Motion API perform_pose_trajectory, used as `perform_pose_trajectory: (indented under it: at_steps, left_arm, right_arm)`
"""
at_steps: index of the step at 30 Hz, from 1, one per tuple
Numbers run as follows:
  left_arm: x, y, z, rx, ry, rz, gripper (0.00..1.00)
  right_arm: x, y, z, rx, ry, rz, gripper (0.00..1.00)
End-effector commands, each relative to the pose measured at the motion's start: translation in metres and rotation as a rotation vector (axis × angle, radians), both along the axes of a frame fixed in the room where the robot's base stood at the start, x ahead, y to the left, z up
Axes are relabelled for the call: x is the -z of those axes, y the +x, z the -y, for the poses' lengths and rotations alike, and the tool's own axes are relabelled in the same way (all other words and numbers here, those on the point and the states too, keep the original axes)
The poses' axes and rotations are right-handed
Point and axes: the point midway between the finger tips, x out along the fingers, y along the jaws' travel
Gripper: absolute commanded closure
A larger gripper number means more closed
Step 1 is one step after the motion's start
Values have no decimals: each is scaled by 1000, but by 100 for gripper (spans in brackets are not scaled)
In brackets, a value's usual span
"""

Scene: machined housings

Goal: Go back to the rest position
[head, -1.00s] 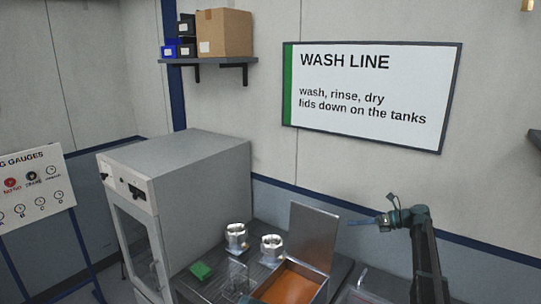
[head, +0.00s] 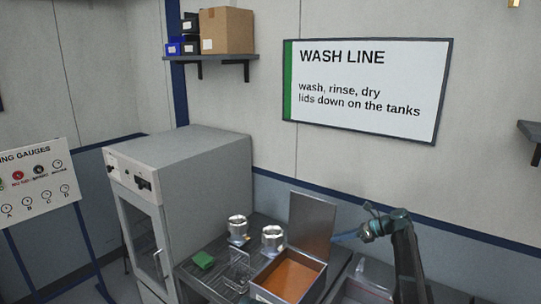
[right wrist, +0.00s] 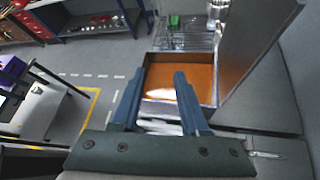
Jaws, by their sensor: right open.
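My right gripper (head: 338,239) is open and empty. In the head view it hangs in the air by the raised lid (head: 312,224) of a tank (head: 270,290) with orange liquid. In the right wrist view its two fingers (right wrist: 158,84) are apart, with the tank (right wrist: 215,85) beyond them and nothing between them but the view of the tank. My left gripper is in neither view.
Two shiny metal housings (head: 238,228) (head: 272,239) stand on the bench behind a wire basket (head: 239,268) and a green block (head: 203,259). A grey cabinet (head: 200,170) stands left. A second tank (head: 368,285) lies right of the first.

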Motion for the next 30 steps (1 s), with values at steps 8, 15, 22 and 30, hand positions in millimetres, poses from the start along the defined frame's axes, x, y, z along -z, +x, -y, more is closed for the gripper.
perform_pose_trajectory:
  at_steps: [8,15,22,30]
  left_arm:
    - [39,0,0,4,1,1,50]
    - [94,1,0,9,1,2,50]
    - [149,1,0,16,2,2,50]
    - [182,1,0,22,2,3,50]
  right_arm:
    - [74,-69,-85,-297,-247,185,55]
    - [174,-190,-171,-866,-571,489,55]
    - [257,-318,-202,-1597,-789,794,55]
    - [295,-394,-192,-2206,-834,967,55]
